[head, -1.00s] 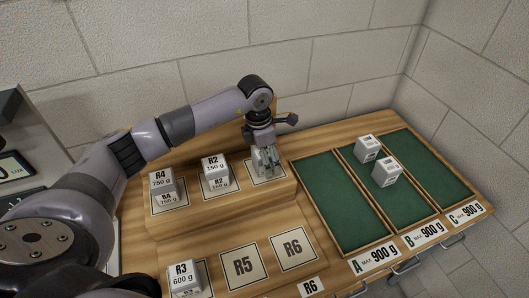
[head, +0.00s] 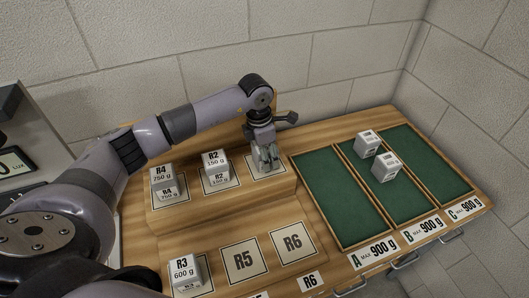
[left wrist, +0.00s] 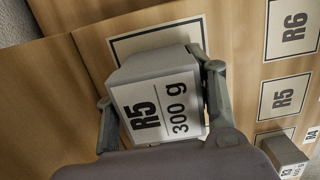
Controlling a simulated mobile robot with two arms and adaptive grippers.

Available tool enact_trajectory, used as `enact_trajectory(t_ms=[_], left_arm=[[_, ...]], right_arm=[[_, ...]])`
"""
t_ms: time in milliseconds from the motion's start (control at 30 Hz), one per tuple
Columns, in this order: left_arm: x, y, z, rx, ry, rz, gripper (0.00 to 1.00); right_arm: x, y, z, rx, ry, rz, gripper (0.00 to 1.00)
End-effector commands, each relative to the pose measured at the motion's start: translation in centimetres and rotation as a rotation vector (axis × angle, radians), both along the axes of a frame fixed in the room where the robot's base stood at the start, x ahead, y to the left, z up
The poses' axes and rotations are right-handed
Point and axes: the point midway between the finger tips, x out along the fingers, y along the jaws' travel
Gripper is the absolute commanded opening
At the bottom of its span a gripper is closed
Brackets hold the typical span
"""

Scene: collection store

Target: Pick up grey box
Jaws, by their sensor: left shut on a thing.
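A grey box labelled R5 300 g (left wrist: 160,105) sits between the two fingers of my left gripper (left wrist: 160,98), one finger on each side. In the head view my left gripper (head: 266,157) points down over the rightmost label plate (head: 281,168) of the upper wooden step, and is shut on the box, which it largely hides. The box's label faces the wrist camera. It is at or close to the step; I cannot tell whether its underside touches. My right gripper is not in view.
Grey boxes R4 (head: 161,175), R2 (head: 215,163) and R3 (head: 182,268) stand on the wooden stand. Plates R5 (head: 245,261) and R6 (head: 293,243) are bare. Green tray A (head: 335,200) is empty; two boxes stand in tray B (head: 410,206); tray C (head: 436,160) is empty.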

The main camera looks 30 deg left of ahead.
Motion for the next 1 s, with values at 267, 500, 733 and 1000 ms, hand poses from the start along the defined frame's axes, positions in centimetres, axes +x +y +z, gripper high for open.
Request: enact_trajectory(t_ms=[267, 500, 733, 1000], left_arm=[[0.1, 0.0, 0.1, -0.001, -0.002, 0.0, 0.11], [0.1, 0.0, 0.2, 0.0, -0.003, 0.0, 0.11], [0.2, 0.0, 1.7, -0.001, -0.006, -0.001, 0.11], [0.3, 0.0, 7.4, -0.001, -0.012, -0.001, 0.11]], right_arm=[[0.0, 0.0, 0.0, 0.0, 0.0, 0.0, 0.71], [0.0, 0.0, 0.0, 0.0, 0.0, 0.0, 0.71], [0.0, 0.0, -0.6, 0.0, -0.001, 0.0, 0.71], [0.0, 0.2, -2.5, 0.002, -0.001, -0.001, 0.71]])
